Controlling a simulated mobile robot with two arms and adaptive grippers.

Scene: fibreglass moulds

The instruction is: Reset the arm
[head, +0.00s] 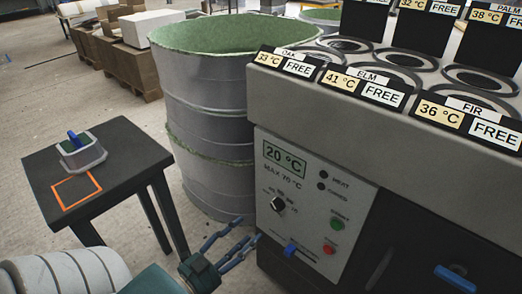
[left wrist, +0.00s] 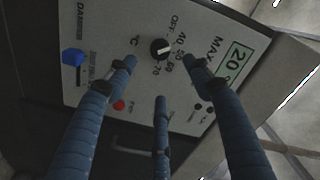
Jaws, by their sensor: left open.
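My left gripper (head: 243,238) is in front of the lower left of the grey control panel (head: 318,195). Its blue fingers are spread and hold nothing. In the left wrist view the gripper (left wrist: 160,75) faces the panel, with the black dial (left wrist: 160,48) showing beyond and between its fingertips. I cannot tell whether a finger touches the panel. The display (head: 284,159) reads 20 °C. A blue knob (head: 290,249) is low on the panel and also shows in the left wrist view (left wrist: 72,57). My right gripper is not in view.
A black table (head: 125,145) at left has an orange square outline (head: 77,191) and a small grey-and-green piece with a blue handle (head: 78,152). A tall grey drum (head: 205,100) stands behind my gripper. The grey unit's top (head: 300,90) has round wells with labels marked FREE.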

